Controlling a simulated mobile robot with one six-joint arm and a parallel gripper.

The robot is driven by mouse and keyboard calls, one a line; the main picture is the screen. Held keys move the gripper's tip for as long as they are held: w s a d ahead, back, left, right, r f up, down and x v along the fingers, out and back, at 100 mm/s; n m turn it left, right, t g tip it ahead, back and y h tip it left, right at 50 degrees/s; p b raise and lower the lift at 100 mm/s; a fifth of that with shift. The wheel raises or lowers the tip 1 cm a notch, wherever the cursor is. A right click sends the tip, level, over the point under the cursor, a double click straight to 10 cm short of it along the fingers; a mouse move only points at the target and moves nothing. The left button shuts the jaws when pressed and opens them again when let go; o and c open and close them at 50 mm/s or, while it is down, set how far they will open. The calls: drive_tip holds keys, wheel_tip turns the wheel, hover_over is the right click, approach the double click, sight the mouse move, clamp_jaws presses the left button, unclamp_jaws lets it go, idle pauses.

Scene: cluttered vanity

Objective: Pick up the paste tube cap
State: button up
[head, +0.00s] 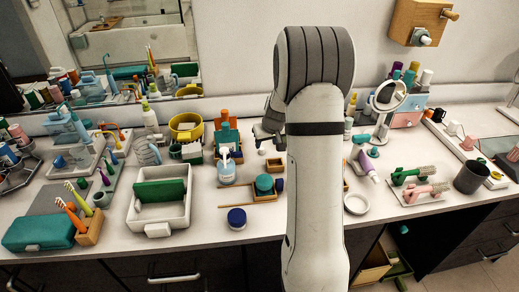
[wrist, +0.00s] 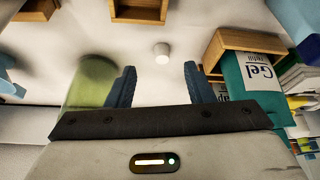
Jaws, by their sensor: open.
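A small white cap (wrist: 161,52), likely the paste tube cap, stands on the white counter (wrist: 190,20) in the wrist view. My gripper (wrist: 160,86) is open and empty. Its two dark blue fingers are spread, and the cap lies beyond their tips, roughly centred in the gap and not touched. In the head view my gripper (head: 263,133) is low over the counter behind my arm, partly hidden. A small white spot (head: 262,151) just below it may be the same cap.
In the wrist view, a wooden box (wrist: 228,42) and a teal gel refill pack (wrist: 250,75) stand close right of the fingers. A blurred green object (wrist: 92,82) is close left. An open wooden box (wrist: 138,12) lies beyond the cap. The counter around the cap is bare.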

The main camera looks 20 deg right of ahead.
sight(262, 149)
drive_tip(key=shift+w+p+x, duration=0.25)
drive_tip(key=shift+p+x, duration=0.2)
drive_tip(key=shift+x, duration=1.35)
drive_tip(key=shift+w+p+x, duration=0.2)
drive_tip(key=shift+p+x, duration=0.25)
drive_tip(key=shift+x, duration=1.3)
drive_tip(key=shift+r, duration=0.2)
clamp_jaws()
